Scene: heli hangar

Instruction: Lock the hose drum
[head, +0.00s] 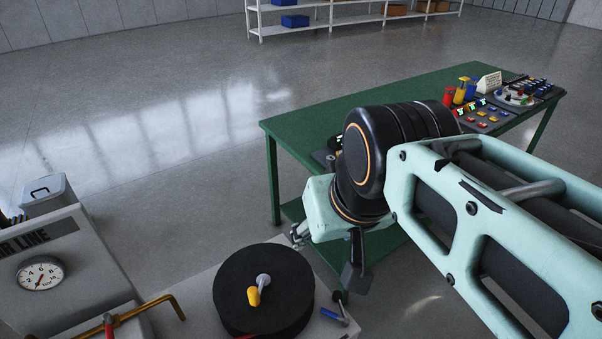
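The hose drum (290,280) is a black round disc on a light grey bench at the bottom of the head view. A grey hub with a yellow handle (254,296) sits on its top face. Just right of the drum is a small blue-handled part (334,317) with a black knob beside it; I cannot tell whether it is a lock. My gripper (350,262) hangs above and right of the drum, apart from it. A dark finger points down, but the opening between the fingers is not clear. I see nothing held.
A grey AIR LINE cabinet with a gauge (40,273) stands at left, with a brass pipe and red handle (108,323) in front. A green table (310,125) behind my arm carries small coloured parts at its far right. White shelves (345,20) stand farther back. Open floor lies left.

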